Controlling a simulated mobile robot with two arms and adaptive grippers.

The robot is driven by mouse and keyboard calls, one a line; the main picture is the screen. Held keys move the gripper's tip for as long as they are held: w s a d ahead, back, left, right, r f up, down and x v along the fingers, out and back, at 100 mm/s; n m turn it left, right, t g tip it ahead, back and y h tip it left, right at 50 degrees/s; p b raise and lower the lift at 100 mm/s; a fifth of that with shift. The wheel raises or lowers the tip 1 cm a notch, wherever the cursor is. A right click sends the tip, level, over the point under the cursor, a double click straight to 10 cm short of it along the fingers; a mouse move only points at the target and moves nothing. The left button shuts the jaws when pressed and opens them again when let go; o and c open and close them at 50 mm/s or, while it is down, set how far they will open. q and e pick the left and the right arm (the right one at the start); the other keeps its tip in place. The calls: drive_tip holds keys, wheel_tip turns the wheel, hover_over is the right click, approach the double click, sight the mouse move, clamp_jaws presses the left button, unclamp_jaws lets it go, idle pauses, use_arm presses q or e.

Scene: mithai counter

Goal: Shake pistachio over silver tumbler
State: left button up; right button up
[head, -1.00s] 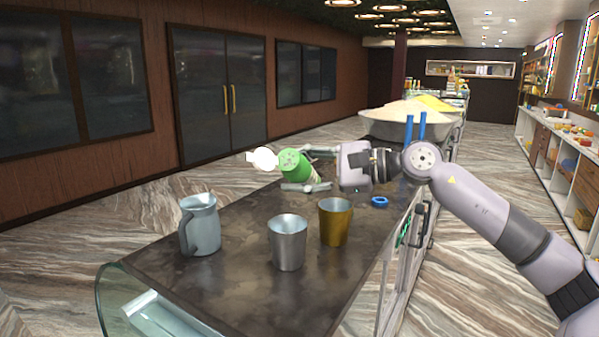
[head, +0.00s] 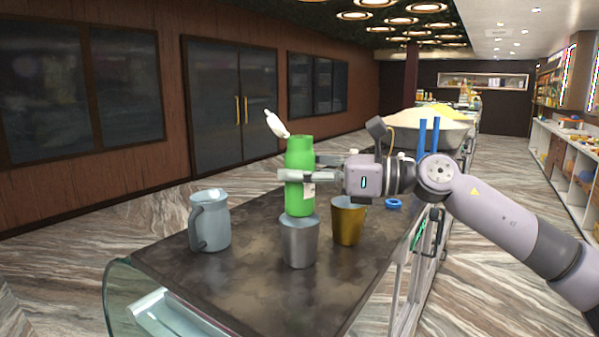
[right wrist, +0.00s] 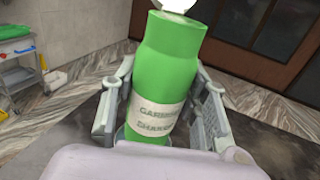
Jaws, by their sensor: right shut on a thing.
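My right gripper (head: 298,177) is shut on a green shaker bottle (head: 300,195). The bottle is nearly upright, its base just above or overlapping the silver tumbler's (head: 299,246) rim; I cannot tell if they touch. In the right wrist view the bottle (right wrist: 168,75) stands between both fingers, with a label reading "GARNISH SHAKER" partly visible. The silver tumbler stands upright on the counter; its inside is mostly hidden. My left gripper is not in view.
A gold tumbler (head: 348,224) stands close right of the silver one. A grey-blue jug (head: 212,222) stands left. A blue ring (head: 394,203) lies behind the gold tumbler. The dark counter (head: 230,290) is clear in front.

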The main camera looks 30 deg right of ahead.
sight(299, 147)
drive_tip(key=shift+r, duration=0.1)
wheel_tip(299, 147, up, 4)
drive_tip(key=p, duration=0.4)
idle(0.7)
